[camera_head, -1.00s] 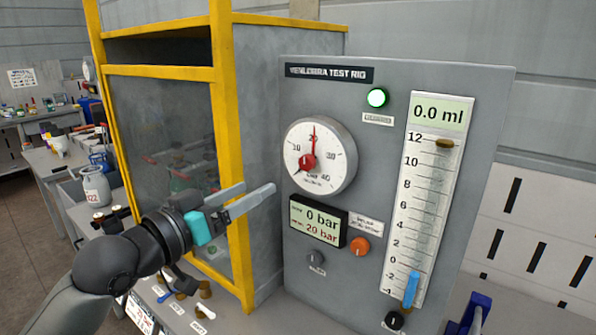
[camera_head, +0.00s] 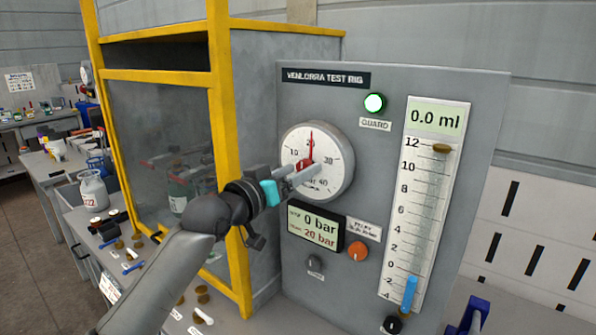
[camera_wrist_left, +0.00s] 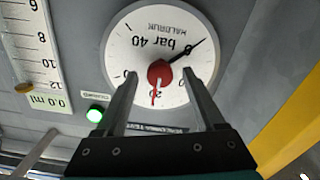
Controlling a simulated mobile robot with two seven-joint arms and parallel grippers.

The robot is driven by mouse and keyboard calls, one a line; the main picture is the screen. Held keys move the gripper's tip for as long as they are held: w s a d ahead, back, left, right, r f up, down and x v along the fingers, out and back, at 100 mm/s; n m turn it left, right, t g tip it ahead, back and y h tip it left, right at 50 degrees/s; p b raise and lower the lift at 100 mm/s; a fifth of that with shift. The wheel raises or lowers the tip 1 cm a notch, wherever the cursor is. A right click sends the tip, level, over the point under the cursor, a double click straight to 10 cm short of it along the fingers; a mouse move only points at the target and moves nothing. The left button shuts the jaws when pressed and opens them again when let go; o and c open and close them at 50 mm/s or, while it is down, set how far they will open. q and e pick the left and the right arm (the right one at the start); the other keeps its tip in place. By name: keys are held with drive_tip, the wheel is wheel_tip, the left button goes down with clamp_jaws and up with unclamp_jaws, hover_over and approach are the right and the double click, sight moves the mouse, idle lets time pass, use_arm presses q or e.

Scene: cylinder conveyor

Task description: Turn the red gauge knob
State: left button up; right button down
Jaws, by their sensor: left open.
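The round white gauge (camera_head: 340,178) sits on the upper left of the grey test rig panel. Its red knob (camera_head: 304,166) is partly hidden by my fingers in the head view. In the left wrist view the red knob (camera_wrist_left: 160,73) shows at the dial's centre, with a red pointer at about 20 and a black needle near 0. My left gripper (camera_head: 314,166) is open in front of the dial. In the wrist view its two fingertips (camera_wrist_left: 159,75) lie on either side of the knob, with a visible gap on both sides.
Below the gauge are a display (camera_head: 317,228) reading 0 bar and 20 bar, an orange knob (camera_head: 358,252) and a small dark knob (camera_head: 315,262). A green lamp (camera_head: 374,103) is lit.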

use_arm(q)
drive_tip(key=shift+w+d, duration=0.15)
drive_tip(key=shift+c, duration=0.4)
clamp_jaws()
